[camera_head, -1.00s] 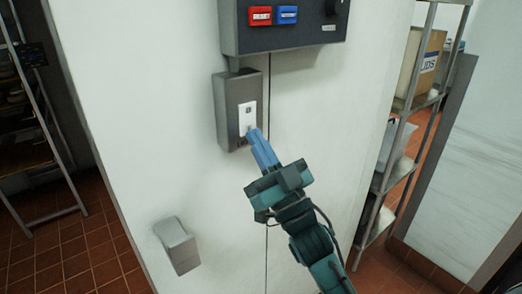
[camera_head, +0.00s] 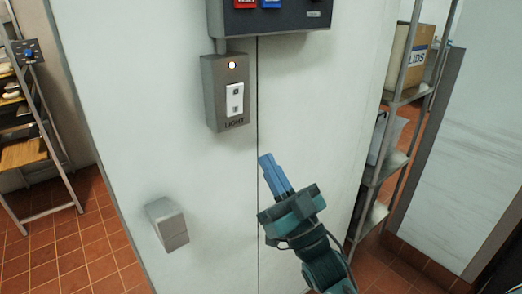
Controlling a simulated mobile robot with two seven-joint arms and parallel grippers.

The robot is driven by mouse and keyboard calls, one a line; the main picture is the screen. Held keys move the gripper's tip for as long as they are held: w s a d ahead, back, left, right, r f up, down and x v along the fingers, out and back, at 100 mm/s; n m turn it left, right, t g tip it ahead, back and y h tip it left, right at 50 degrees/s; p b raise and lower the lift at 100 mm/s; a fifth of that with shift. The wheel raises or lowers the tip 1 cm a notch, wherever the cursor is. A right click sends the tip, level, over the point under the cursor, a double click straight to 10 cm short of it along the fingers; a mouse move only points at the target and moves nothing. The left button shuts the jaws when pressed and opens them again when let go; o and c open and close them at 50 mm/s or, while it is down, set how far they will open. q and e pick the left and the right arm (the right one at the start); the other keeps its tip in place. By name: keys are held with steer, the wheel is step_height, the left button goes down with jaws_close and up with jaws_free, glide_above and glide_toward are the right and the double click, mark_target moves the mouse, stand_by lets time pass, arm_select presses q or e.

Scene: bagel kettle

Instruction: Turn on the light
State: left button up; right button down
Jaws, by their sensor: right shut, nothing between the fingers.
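The light switch box (camera_head: 212,98) is a grey box on the white wall panel, with a white rocker (camera_head: 235,99) on its face and the word LIGHT below it. A small round lamp (camera_head: 231,65) above the rocker glows warm white. My right gripper (camera_head: 267,161) is shut and empty, with blue fingers pointing up and left. It is below and to the right of the switch box, apart from it. My left gripper is not in view.
A dark control panel (camera_head: 290,22) with red and blue buttons is above the switch. A grey box (camera_head: 167,224) sticks out of the wall at lower left. A metal shelf with a cardboard box (camera_head: 416,54) stands right, and a rack (camera_head: 45,130) stands left.

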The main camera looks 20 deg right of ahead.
steer(key=shift+b+v, duration=0.3)
steer(key=shift+v, duration=1.45)
steer(key=shift+w+f, duration=0.1)
steer(key=shift+f, duration=0.05)
